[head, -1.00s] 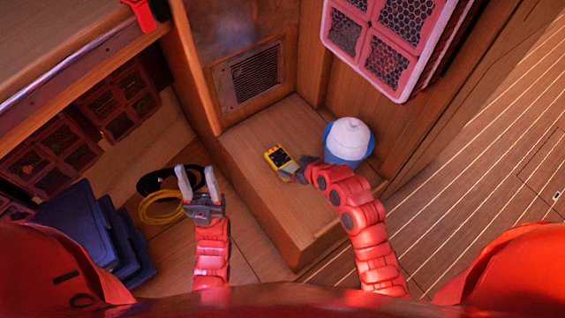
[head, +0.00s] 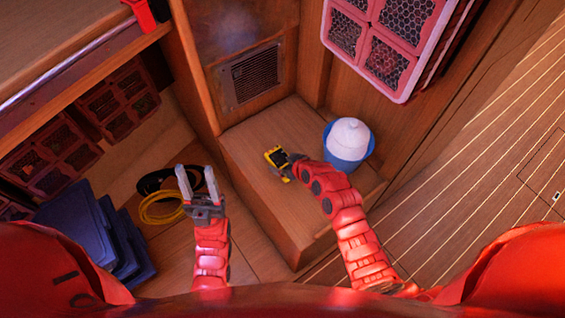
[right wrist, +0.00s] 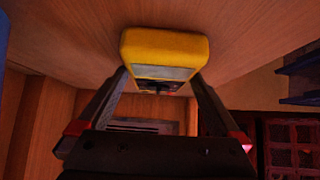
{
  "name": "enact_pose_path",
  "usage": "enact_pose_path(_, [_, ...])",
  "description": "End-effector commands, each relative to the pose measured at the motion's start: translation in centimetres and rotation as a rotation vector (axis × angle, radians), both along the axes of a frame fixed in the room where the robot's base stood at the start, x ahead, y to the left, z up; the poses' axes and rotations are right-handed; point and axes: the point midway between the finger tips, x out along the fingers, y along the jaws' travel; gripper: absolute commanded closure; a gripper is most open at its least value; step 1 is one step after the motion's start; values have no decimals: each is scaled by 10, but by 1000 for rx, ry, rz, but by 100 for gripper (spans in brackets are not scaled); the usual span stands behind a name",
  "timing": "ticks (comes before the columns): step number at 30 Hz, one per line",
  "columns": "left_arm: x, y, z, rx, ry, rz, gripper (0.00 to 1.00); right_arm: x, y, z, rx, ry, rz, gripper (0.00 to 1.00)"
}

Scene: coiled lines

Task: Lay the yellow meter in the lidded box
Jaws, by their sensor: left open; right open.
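The yellow meter (head: 273,153) with a dark face lies on the wooden step (head: 250,190) in the head view. My right gripper (head: 285,166) is open at the meter and partly covers it. In the right wrist view, the meter (right wrist: 165,48) sits between the tips of the open right gripper (right wrist: 160,75), with one finger on each side. I cannot tell whether the fingers touch it. My left gripper (head: 198,184) is open and empty, left of the step. I cannot make out for certain which thing is the lidded box.
A blue tub with a white domed top (head: 348,140) stands right of the meter. Black and yellow coils (head: 160,207) lie on the floor at left, near dark blue flat-sided objects (head: 80,225). Red crates (head: 385,40) are at upper right. The step's front is clear.

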Motion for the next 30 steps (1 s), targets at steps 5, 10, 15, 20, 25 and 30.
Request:
enact_pose_path(5, [0,0,0,0,0,0,50,0,0,0,0,0,0,11])
enact_pose_path(10, [0,0,0,0,0,0,50,0,0,0,1,0,-1,41])
enact_pose_path(15, [0,0,0,0,0,0,50,0,0,0,0,1,-1,72])
enact_pose_path(20, [0,0,0,0,0,0,50,0,0,0,1,2,0,88])
enact_pose_path(25, [0,0,0,0,0,0,50,0,0,2,1,0,-1,88])
enact_pose_path(30, [0,0,0,0,0,0,50,0,0,12,1,1,1,88])
